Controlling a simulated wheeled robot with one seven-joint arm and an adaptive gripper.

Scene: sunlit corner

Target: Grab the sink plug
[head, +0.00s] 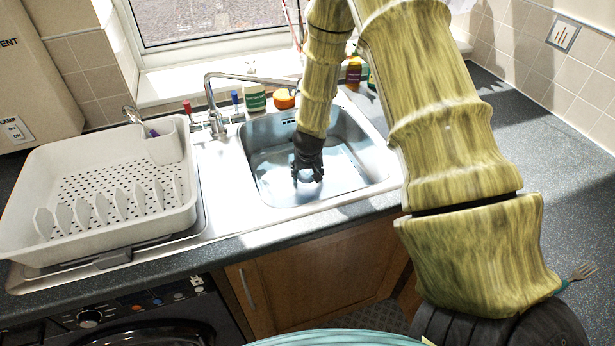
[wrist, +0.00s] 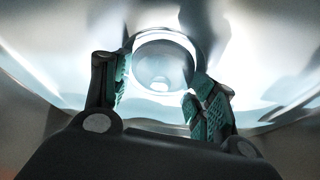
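My gripper (head: 308,176) points down into the metal sink basin (head: 262,178), over its floor, in the head view. In the wrist view its two green-padded fingers stand apart, so my gripper (wrist: 160,84) is open and holds nothing that I can see. A round, shiny metallic disc (wrist: 163,62) shows between and beyond the fingertips, against the bright basin floor. It looks like the sink plug or the drain; I cannot tell which, nor whether a finger touches it. In the head view my gripper hides that spot.
A tap (head: 214,104) stands at the basin's back left. A white dish rack (head: 95,245) fills the drainer on the left. A green-and-white tub (head: 255,98) and an orange pot (head: 284,99) stand behind the basin. A fork (head: 581,273) shows at the far right.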

